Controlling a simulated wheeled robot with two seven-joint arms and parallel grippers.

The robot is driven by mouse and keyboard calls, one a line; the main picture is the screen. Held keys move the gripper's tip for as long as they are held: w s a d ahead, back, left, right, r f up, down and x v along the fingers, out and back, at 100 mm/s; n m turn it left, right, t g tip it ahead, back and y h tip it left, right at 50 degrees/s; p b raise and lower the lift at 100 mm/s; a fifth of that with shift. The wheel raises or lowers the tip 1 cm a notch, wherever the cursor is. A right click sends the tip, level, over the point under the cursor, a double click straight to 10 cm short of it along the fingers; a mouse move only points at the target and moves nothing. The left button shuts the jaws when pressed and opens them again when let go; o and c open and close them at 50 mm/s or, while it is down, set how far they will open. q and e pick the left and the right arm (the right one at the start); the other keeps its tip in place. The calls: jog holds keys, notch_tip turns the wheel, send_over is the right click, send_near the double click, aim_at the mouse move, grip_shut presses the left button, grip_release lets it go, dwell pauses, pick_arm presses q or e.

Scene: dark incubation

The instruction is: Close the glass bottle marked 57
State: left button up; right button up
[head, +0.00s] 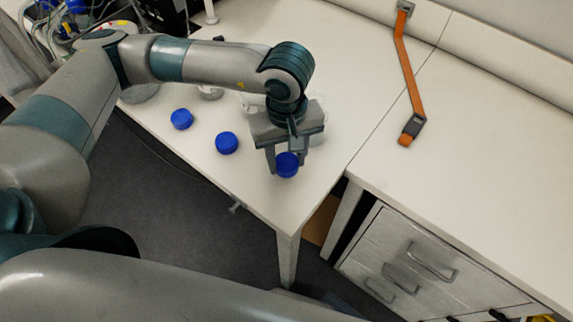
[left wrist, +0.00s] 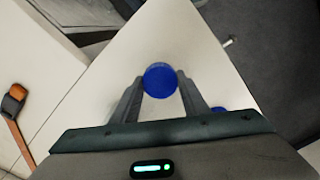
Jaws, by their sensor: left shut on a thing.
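My left gripper (head: 287,160) is shut on a blue cap (head: 287,165) near the front corner of the white table. In the left wrist view the same cap (left wrist: 160,80) sits between the two fingers (left wrist: 160,90). I cannot tell whether it touches the table. Two more blue caps lie on the table to the left, one nearer (head: 227,143) and one farther (head: 182,119). Glass bottles stand behind, one of them (head: 210,92) left of the wrist; others are mostly hidden by my arm and gripper. No number 57 is readable. My right gripper is out of view.
The white table (head: 245,195) ends just in front of the gripper. A second bench (head: 480,130) with metal drawers (head: 410,265) stands to the right, with an orange strap (head: 405,70) on it. Cables and equipment (head: 75,20) crowd the back left.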

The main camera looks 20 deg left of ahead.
pick_arm(q)
jog(key=shift+s+d+r+b, duration=0.2)
jog(key=shift+s+r+b, duration=0.35)
jog(key=shift+s+r, duration=0.4)
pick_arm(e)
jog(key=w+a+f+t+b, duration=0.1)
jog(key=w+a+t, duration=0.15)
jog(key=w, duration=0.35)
pick_arm(q)
jog(key=s+d+r+p, duration=0.1)
jog(key=s+r+p, duration=0.5)
jog(key=p, duration=0.9)
jog(key=shift+s+d+r, duration=0.15)
jog(key=shift+s+d, duration=0.1)
jog(key=shift+s, duration=1.55)
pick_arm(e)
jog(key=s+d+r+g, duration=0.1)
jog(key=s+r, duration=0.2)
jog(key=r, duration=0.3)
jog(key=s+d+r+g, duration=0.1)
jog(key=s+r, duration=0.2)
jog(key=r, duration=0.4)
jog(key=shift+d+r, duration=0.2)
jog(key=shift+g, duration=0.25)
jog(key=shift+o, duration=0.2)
